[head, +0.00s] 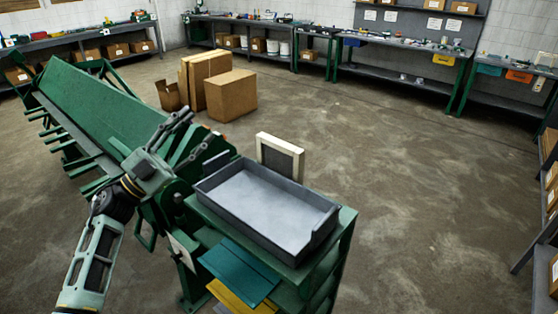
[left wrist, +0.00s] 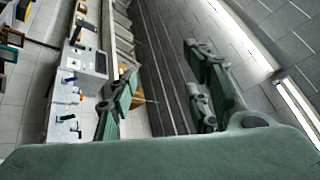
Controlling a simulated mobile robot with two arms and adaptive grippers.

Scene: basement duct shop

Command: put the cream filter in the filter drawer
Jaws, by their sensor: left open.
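The cream filter (head: 292,140), a cream-framed panel with a dark grey face, stands upright just behind the far side of a grey tray. This shallow, open tray, which looks like the filter drawer (head: 265,202), rests on a green stand and appears empty. My left gripper (head: 204,134) is open and empty, left of the filter and the tray and apart from the filter. In the left wrist view its two fingers (left wrist: 162,92) are spread, with nothing between them. The filter's lower edge is hidden behind the tray. My right gripper is not in view.
The green stand (head: 347,222) has teal and yellow sheets (head: 238,270) on its near side. A long green machine (head: 100,105) fills the left. Cardboard boxes (head: 230,95) stand on the floor behind. Workbenches (head: 400,50) line the walls.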

